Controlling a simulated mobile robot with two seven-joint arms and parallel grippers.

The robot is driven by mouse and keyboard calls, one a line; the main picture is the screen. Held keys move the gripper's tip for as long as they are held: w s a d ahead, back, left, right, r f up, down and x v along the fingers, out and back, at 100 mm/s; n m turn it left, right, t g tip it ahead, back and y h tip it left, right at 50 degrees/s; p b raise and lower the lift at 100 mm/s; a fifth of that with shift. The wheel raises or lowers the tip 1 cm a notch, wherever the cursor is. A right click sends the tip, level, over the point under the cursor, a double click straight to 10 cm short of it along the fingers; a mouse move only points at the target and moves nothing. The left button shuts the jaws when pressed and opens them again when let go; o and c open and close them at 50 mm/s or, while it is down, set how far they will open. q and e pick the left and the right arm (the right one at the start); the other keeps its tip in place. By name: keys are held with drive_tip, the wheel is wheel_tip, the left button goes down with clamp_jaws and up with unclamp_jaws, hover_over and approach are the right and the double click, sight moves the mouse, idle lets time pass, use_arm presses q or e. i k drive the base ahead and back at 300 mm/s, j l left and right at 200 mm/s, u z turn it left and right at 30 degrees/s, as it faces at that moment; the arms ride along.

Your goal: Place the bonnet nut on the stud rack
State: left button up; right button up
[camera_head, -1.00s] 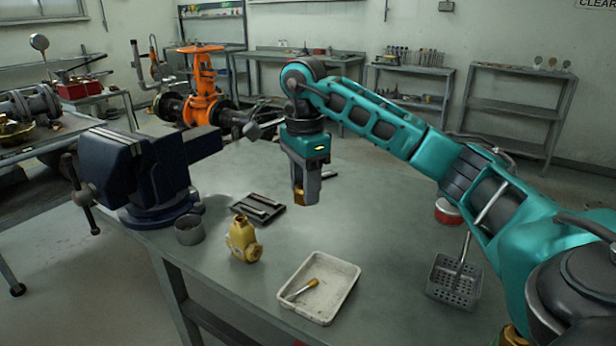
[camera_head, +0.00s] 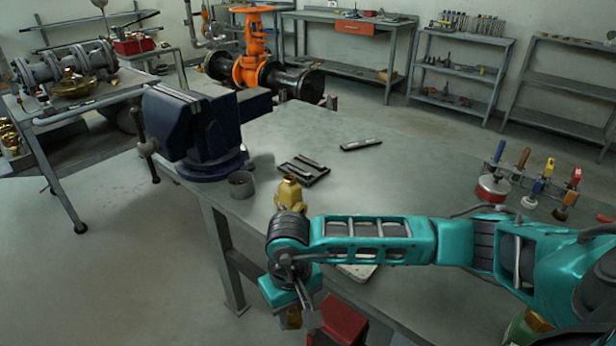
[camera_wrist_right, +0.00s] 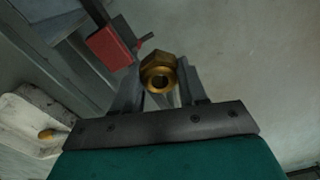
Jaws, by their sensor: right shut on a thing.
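My right gripper (camera_head: 292,312) is low, pointing down in front of the table's near edge. It is shut on the brass bonnet nut (camera_head: 291,319). In the right wrist view the nut (camera_wrist_right: 158,75) sits between the two fingers of the gripper (camera_wrist_right: 157,90), its hole facing the camera. The nut is clear of other surfaces as far as I can see. I cannot make out the stud rack with certainty in either view. My left gripper is not in view.
A yellow valve body (camera_head: 289,194) stands on the table (camera_head: 300,130) behind my arm. A white tray (camera_wrist_right: 35,115) is mostly hidden by the arm. A red box (camera_head: 342,322) is right of the gripper. A blue vise (camera_head: 195,125) is at the left. Coloured-handled tools (camera_head: 540,180) stand at the right.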

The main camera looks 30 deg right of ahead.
sight(296, 164)
drive_tip(key=i+j+z, duration=0.6)
drive_tip(key=j, duration=0.2)
drive_tip(key=i+j+z, duration=0.45)
drive_tip(key=j, duration=0.2)
drive_tip(key=j+z, duration=0.2)
drive_tip(key=j, duration=0.2)
drive_tip(key=i+j+z, duration=0.2)
drive_tip(key=j, duration=0.2)
drive_tip(key=j+z, duration=0.2)
drive_tip(key=j, duration=0.15)
